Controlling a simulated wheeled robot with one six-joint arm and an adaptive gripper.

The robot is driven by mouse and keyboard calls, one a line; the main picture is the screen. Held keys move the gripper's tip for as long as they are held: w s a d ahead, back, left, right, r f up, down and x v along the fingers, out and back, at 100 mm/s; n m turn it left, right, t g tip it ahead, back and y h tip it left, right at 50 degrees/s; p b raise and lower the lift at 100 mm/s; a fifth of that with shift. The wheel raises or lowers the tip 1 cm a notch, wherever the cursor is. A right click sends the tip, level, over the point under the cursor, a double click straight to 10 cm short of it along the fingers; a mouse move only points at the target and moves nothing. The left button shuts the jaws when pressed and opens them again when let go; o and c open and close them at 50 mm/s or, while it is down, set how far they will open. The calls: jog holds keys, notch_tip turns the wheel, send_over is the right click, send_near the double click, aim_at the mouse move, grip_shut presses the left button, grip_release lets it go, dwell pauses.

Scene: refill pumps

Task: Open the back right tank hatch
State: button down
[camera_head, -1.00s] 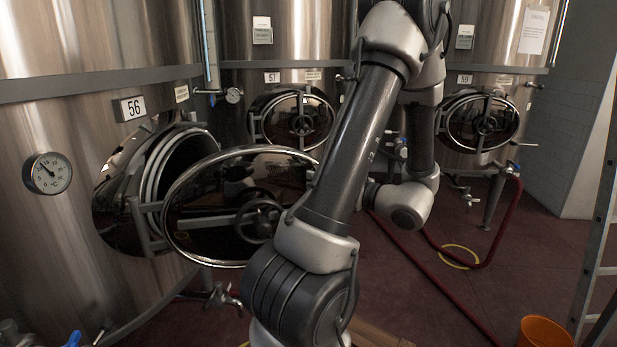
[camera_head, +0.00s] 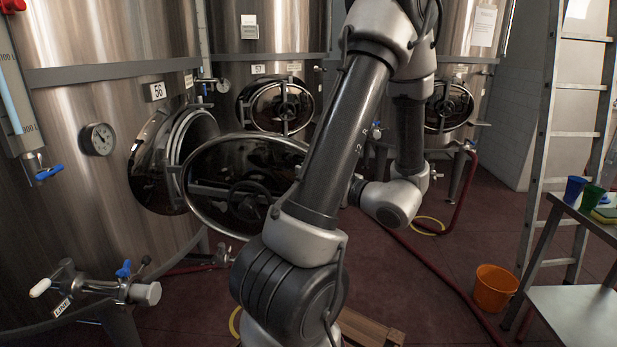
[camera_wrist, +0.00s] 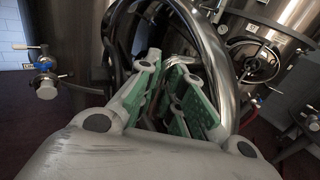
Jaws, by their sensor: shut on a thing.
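The hatch lid (camera_head: 246,186) of tank 56 (camera_head: 157,91) stands swung open, off its round opening (camera_head: 193,140). It is a dark disc with a shiny rim and a handwheel. In the wrist view its curved metal rim (camera_wrist: 205,40) passes by the jaws. In the head view my forearm hides the gripper and the lid's right edge. The hatch (camera_head: 448,106) of the tank at the back right is closed, partly behind my arm.
Tank 57's hatch (camera_head: 275,105) is closed. A red hose (camera_head: 440,270) runs over the floor. An orange bucket (camera_head: 494,288), a stepladder (camera_head: 575,135) and a metal table (camera_head: 575,310) stand at the right. A valve (camera_head: 125,288) juts out at the lower left.

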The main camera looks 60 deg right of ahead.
jog(key=shift+a, duration=0.1)
jog(key=c, duration=1.5)
grip_release()
jog(key=s, duration=0.8)
jog(key=s+a, duration=0.1)
jog(key=s, duration=0.3)
